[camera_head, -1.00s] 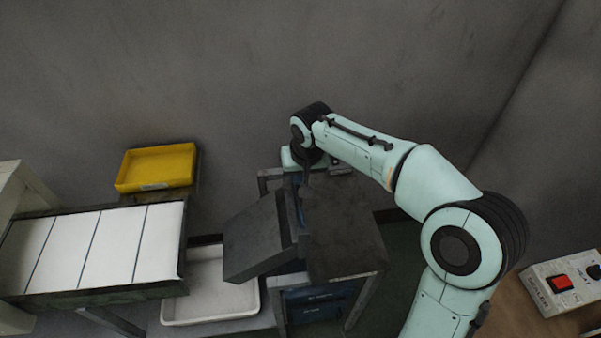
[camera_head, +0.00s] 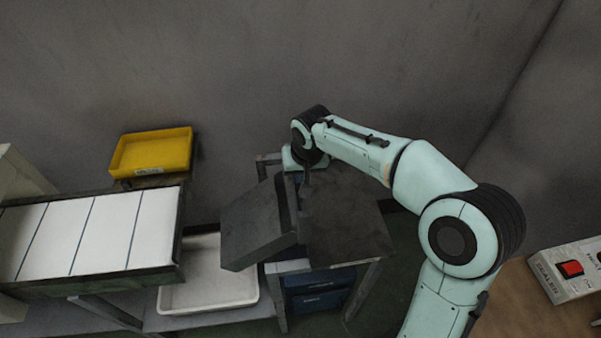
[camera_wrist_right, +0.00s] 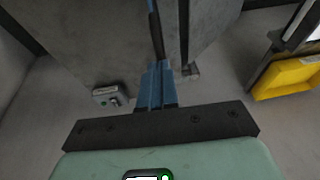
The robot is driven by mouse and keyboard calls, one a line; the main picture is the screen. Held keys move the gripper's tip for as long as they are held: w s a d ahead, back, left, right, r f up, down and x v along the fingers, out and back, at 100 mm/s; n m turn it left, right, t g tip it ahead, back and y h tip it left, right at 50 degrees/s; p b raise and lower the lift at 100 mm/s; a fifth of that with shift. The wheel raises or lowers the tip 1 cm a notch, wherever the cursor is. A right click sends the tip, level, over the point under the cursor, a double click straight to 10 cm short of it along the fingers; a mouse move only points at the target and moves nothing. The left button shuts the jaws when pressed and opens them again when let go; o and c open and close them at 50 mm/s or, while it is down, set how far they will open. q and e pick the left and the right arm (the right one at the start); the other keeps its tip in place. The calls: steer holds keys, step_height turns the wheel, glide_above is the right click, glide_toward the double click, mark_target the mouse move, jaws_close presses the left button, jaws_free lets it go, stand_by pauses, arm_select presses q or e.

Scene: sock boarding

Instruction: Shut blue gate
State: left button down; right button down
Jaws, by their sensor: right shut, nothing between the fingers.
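My right gripper (camera_head: 306,180) points down at the narrow gap between a tilted dark plate (camera_head: 258,225) and a flat dark tabletop (camera_head: 345,220). Its fingers are together and empty. In the right wrist view the closed blue-grey fingers (camera_wrist_right: 157,85) reach towards the grey tabletop. A thin blue strip (camera_wrist_right: 183,12), perhaps the blue gate, runs along the gap there. The gate shows mostly edge-on, and the arm and plate hide much of it in the head view. I cannot tell whether the fingers touch it. My left gripper is out of view.
A yellow bin (camera_head: 152,152) stands at the back left. A table with white panels (camera_head: 105,232) is at left. A white tray (camera_head: 208,280) lies below the tilted plate. Blue drawers (camera_head: 320,285) sit under the tabletop. A box with a red button (camera_head: 570,268) is at right.

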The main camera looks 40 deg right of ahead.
steer(key=d+p+v, duration=0.1)
steer(key=p+v, duration=0.3)
steer(key=v, duration=0.9)
steer(key=shift+w+r, duration=0.25)
steer(key=shift+r, duration=0.25)
steer(key=shift+a, duration=0.1)
